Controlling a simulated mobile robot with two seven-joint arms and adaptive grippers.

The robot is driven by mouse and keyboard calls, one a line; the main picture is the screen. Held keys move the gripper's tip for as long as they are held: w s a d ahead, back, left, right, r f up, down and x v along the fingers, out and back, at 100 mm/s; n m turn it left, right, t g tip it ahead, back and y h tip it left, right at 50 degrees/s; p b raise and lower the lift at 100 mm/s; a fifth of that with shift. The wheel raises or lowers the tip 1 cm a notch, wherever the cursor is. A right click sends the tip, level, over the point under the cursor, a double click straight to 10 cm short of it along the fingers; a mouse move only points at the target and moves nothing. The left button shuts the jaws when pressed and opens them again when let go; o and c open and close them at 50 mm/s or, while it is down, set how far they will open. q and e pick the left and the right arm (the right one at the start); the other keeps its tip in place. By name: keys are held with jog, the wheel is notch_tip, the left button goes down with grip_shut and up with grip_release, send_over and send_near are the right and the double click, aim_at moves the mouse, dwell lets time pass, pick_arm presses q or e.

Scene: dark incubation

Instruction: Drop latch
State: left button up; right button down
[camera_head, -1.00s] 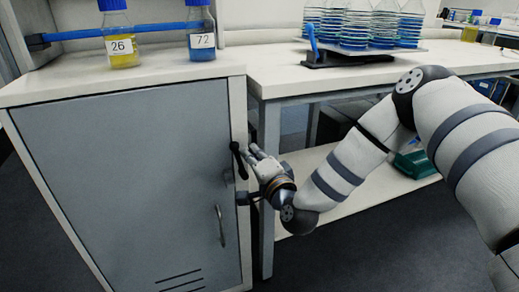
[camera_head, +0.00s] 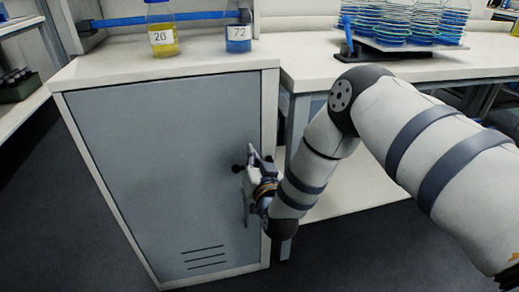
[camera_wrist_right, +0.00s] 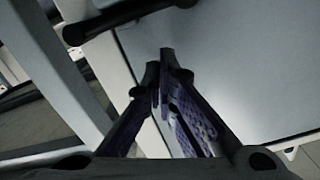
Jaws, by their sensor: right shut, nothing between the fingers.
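The cabinet (camera_head: 165,180) is grey with a pale top, and its door is shut. A black latch with a round knob (camera_head: 237,168) sits near the door's right edge. In the wrist view its black bar (camera_wrist_right: 112,18) crosses the top. My right gripper (camera_head: 252,152) is at the door's right edge, just right of the knob, and hides part of the latch. In the wrist view the right gripper (camera_wrist_right: 165,62) has its fingers together and empty, below and apart from the bar in the picture. My left gripper is out of view.
Bottles labelled 20 (camera_head: 162,38) and 72 (camera_head: 238,38) stand on the cabinet top by a blue bar (camera_head: 190,17). The floor at left is clear.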

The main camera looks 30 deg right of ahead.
jog(key=shift+w+a+f+n, duration=0.1)
jog(key=shift+a+f+n, duration=0.2)
jog(key=shift+f+n, duration=0.25)
jog(key=shift+w+a+f+n, duration=0.1)
jog(key=shift+a+f+n, duration=0.2)
jog(key=shift+n, duration=0.5)
jog(key=shift+a+f+n, duration=0.25)
jog(key=shift+f+n, duration=0.2)
jog(key=shift+n, duration=0.2)
